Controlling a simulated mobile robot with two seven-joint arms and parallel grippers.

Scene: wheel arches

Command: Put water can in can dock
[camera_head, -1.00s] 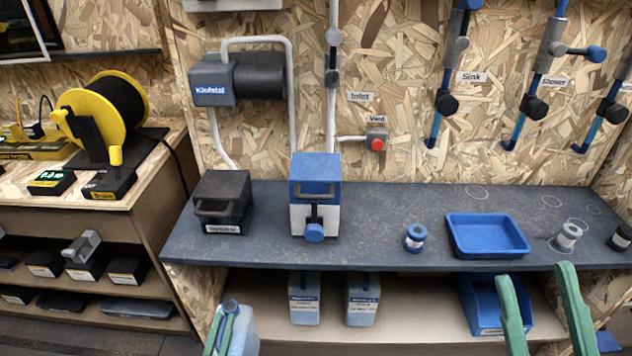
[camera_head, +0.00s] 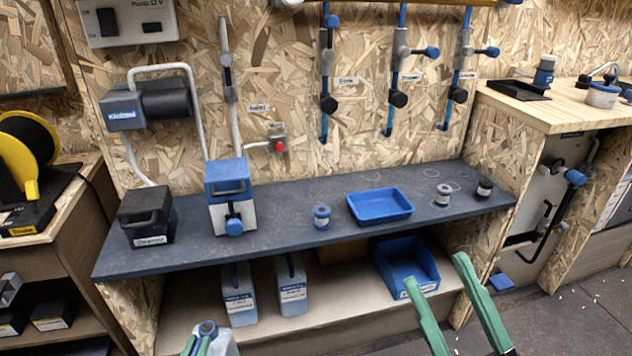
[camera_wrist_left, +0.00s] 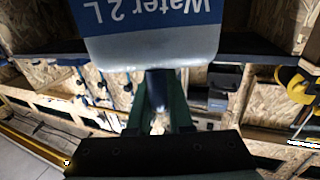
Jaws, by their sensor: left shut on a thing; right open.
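My left gripper (camera_head: 202,340) is at the bottom edge of the head view, shut on the water can (camera_head: 226,346), a pale blue-grey can only partly in frame. In the left wrist view the can (camera_wrist_left: 150,28) shows a blue "Water 2 L" label, upside down, and the gripper (camera_wrist_left: 160,92) grips its dark blue handle part. My right gripper (camera_head: 436,270) is open and empty, its green fingers in front of the lower shelf. Two similar pale blue cans (camera_head: 238,297) (camera_head: 291,287) stand on that shelf. I cannot tell which spot is the can dock.
The dark bench top (camera_head: 285,228) holds a black box (camera_head: 146,216), a blue-white unit (camera_head: 229,195), a blue tray (camera_head: 380,206) and small spools. A blue bin (camera_head: 407,266) sits on the lower shelf (camera_head: 190,325). A wooden counter (camera_head: 560,110) stands at right.

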